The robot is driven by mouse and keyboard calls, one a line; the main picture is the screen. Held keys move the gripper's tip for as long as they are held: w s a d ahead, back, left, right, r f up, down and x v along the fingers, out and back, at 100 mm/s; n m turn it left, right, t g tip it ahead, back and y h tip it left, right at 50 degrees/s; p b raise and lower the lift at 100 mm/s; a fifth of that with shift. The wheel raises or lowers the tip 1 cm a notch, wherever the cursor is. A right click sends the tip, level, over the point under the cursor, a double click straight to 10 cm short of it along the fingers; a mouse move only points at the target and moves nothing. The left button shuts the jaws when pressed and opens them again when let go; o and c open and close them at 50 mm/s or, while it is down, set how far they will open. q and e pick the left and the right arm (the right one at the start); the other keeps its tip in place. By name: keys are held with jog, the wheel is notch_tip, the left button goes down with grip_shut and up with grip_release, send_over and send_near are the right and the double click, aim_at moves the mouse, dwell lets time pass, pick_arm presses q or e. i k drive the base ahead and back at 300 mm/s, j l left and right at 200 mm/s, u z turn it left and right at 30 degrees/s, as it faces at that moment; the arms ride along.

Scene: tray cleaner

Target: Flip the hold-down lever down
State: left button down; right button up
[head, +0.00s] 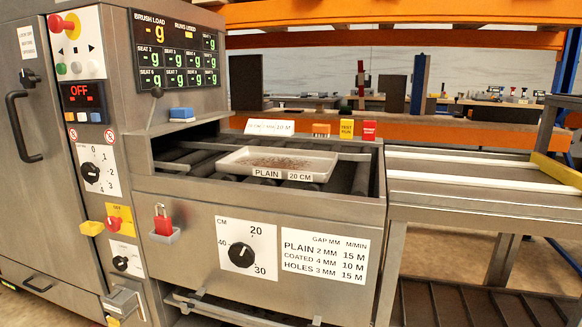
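Neither of my grippers is in view.
A red padlock (162,222) hangs at the front. A dial (242,255) sits on the front face. A rail table (470,172) stands at right.

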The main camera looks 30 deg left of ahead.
aim_at(158, 92)
jog(key=u, duration=1.6)
